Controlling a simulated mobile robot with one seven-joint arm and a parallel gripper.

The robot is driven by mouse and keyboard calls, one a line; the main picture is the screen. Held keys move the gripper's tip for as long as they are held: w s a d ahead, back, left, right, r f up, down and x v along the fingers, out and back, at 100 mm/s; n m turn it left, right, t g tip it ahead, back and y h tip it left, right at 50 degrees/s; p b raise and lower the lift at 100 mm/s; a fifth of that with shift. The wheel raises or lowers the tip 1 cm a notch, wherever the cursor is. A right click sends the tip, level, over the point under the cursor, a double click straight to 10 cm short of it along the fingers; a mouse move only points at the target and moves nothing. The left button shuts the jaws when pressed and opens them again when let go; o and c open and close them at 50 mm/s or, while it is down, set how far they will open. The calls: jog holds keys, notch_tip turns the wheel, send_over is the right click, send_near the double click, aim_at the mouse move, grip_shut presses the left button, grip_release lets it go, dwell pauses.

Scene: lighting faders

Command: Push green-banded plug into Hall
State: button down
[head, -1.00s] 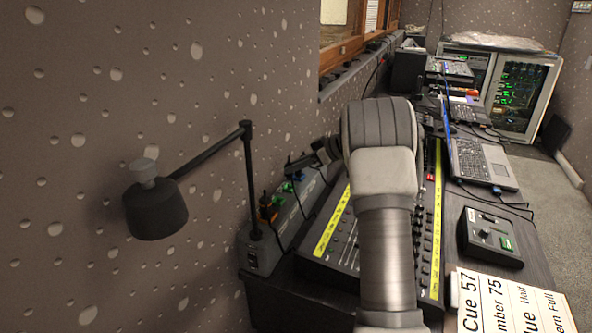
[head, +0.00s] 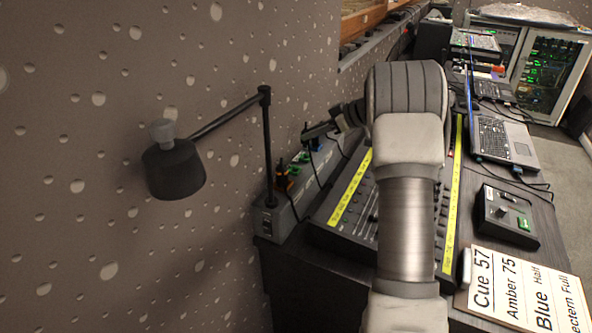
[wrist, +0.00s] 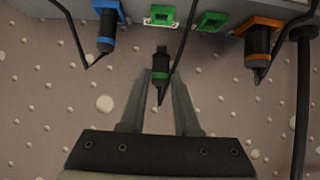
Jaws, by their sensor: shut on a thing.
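A black plug with a green band (wrist: 161,76) is between the fingertips of my gripper (wrist: 161,84) in the wrist view. The gripper is shut on it. A dark cord hangs from the plug. Its tip points at a grey socket box (wrist: 184,7) along the top, with a visible gap. A green socket (wrist: 160,16) on the box lies almost straight ahead of the tip. A second green socket (wrist: 212,21) is to its right. No socket label can be read, so I cannot tell which is Hall.
A blue-banded plug (wrist: 108,28) and an orange-banded plug (wrist: 258,45) sit in the box, with hanging cords. A black lamp (head: 173,170) stands on an arm at left. The fader desk (head: 345,205), laptop (head: 505,140) and lettered card (head: 525,300) are to the right.

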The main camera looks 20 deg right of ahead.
jog(key=shift+s+a+f+b, duration=0.3)
jog(key=shift+s+a+b, duration=0.5)
jog(key=shift+b, duration=0.5)
jog(key=shift+s+a+f+b, duration=0.25)
jog(key=shift+s+a+b, duration=0.55)
jog(key=shift+b, duration=0.5)
jog(key=shift+s+a+f+b, duration=0.3)
jog(key=shift+s+a+b, duration=0.5)
jog(key=shift+b, duration=0.5)
jog(key=shift+w+f+b, duration=0.1)
jog(key=shift+f+b, duration=1.4)
jog(key=shift+b, duration=1.2)
jog(key=c, duration=0.5)
grip_release()
jog(key=shift+c, duration=0.2)
jog(key=shift+c, duration=1.1)
jog(key=v, duration=0.7)
